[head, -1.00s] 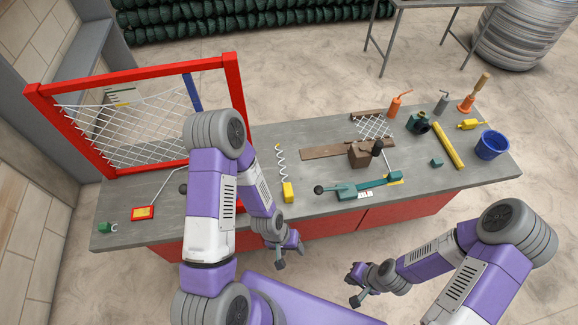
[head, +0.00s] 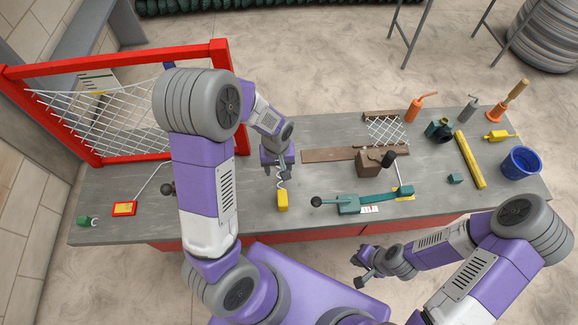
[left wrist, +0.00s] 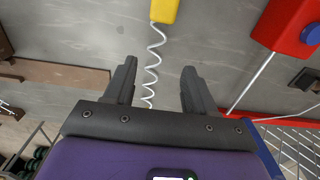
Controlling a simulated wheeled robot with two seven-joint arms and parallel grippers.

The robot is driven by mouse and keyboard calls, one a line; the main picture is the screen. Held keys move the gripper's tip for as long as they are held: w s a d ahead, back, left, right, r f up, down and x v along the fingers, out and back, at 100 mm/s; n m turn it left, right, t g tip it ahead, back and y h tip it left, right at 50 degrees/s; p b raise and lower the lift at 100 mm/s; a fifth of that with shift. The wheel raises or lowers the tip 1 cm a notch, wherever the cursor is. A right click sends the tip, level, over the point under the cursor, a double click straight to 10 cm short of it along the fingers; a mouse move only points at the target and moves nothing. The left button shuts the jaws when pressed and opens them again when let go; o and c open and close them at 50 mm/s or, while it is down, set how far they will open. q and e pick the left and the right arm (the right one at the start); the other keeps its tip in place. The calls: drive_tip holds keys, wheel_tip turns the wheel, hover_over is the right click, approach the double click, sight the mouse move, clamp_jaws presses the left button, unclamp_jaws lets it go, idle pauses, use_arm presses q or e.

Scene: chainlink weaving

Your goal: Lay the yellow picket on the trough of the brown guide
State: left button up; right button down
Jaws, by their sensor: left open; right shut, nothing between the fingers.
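The yellow picket is a white spiral wire with a yellow block (head: 282,201) at its near end, lying on the grey bench. Its far end is hidden by my left gripper (head: 278,175), which is open and above the wire. In the left wrist view the spiral (left wrist: 153,62) runs between the two open fingers (left wrist: 159,70), with the yellow block (left wrist: 164,9) beyond them. The brown guide (head: 325,155) lies to the right of the picket; it also shows in the left wrist view (left wrist: 60,74). My right gripper (head: 358,268) is shut and empty in front of the bench.
A brown block (head: 369,164) with a dark knob stands by the guide, with wire mesh (head: 388,130) behind. A teal lever tool (head: 350,205) lies in front. The red frame (head: 240,125) with netting stands at left. A yellow bar (head: 470,160) and blue bucket (head: 520,162) are at right.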

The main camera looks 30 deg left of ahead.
sight(281, 182)
use_arm(q)
drive_tip(key=f, duration=0.2)
drive_tip(key=f+b, duration=0.1)
drive_tip(key=f, duration=0.2)
drive_tip(key=f+b, duration=0.1)
drive_tip(key=f, duration=0.1)
drive_tip(key=shift+d+f, duration=0.25)
drive_tip(key=shift+d, duration=0.1)
clamp_jaws()
